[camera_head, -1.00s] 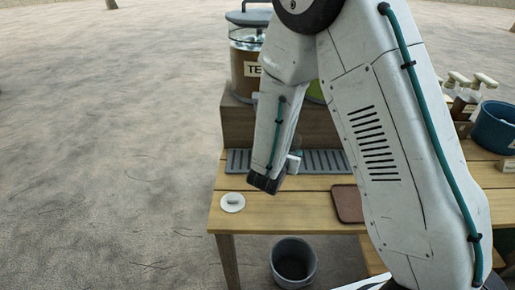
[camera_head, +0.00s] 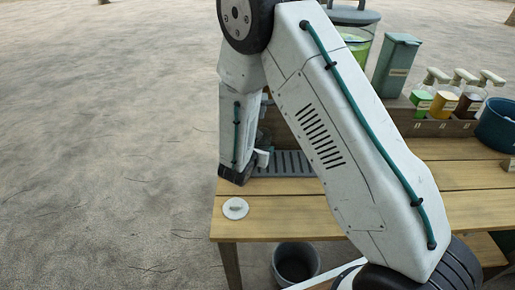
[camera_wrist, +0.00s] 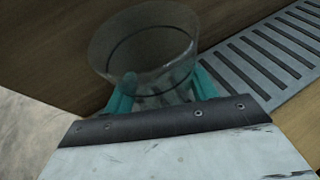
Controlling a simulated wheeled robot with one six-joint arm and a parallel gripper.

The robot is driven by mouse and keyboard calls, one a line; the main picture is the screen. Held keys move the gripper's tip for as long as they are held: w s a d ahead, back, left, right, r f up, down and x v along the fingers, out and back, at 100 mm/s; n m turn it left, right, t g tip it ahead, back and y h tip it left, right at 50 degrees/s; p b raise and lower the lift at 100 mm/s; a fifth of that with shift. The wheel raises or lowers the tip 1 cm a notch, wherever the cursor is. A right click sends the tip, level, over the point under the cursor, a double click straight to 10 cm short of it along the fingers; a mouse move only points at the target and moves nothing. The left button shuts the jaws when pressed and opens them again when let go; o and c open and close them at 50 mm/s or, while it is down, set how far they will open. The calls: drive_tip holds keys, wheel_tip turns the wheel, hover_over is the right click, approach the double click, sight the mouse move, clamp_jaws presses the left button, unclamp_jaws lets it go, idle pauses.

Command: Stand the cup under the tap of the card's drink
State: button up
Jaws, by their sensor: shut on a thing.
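A clear, see-through cup (camera_wrist: 145,62) is between the teal fingers of my gripper (camera_wrist: 163,84) in the wrist view. The gripper is shut on it, and I look into its open top; no drink shows in it. In the head view my gripper is mostly hidden behind my arm at the left end of the slatted drip tray (camera_head: 285,165). The tray also shows to the right of the cup in the wrist view (camera_wrist: 262,62). A dispenser with green liquid (camera_head: 357,42) shows partly behind my arm. No tap or card is visible now.
A white disc with a knob (camera_head: 235,208) lies at the table's front left. A grey-green box (camera_head: 397,66), several pump bottles (camera_head: 445,104) and a blue tub (camera_head: 497,128) stand right. A grey bucket (camera_head: 295,264) is on the ground. A wooden riser (camera_wrist: 225,18) is close behind the cup.

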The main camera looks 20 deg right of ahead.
drive_tip(key=shift+d, duration=0.1)
drive_tip(key=shift+f, duration=0.15)
drive_tip(key=o, duration=1)
